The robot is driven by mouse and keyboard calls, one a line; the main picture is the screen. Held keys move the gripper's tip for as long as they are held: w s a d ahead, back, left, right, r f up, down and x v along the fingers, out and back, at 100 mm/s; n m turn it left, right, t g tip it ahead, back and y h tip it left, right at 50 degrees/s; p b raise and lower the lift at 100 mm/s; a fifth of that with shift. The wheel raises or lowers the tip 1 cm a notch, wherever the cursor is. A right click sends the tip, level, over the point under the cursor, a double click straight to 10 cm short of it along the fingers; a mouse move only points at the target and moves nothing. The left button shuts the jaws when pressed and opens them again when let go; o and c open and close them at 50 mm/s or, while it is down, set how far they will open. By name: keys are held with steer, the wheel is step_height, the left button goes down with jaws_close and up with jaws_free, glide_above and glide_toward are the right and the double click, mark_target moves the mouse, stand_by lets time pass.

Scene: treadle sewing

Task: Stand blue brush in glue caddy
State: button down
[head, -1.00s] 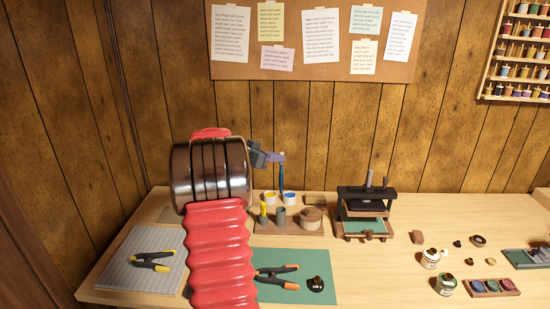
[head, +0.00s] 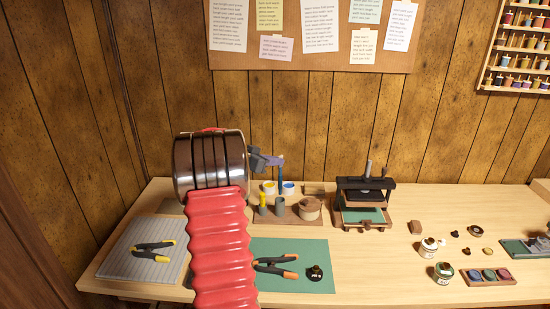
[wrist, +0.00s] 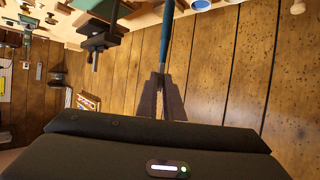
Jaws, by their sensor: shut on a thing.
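My gripper (head: 275,161) is shut on the blue brush (head: 281,173) and holds it upright over the glue caddy (head: 292,219). The caddy is a low wooden tray at the back of the table. A grey cup (head: 280,206) stands in it, with a yellow item (head: 263,205) on its left and a round brown pot (head: 309,209) on its right. The brush's lower end shows between two white pots behind the grey cup; I cannot tell if it touches anything. In the wrist view, the blue handle (wrist: 165,38) extends from between my fingertips (wrist: 162,92).
White pots with yellow (head: 269,188) and blue (head: 289,188) tops stand at the back. A black press (head: 365,203) stands right of the caddy. A grey mat (head: 125,255) lies left.

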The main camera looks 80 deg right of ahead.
step_height(320, 180, down, 7)
steer(key=shift+f, duration=0.15)
stand_by(0.9)
steer(key=c, duration=1.8)
jaws_free()
steer(key=shift+w, duration=0.1)
steer(key=v, duration=1.3)
steer(key=shift+w+a, duration=0.2)
steer(key=shift+a, duration=0.1)
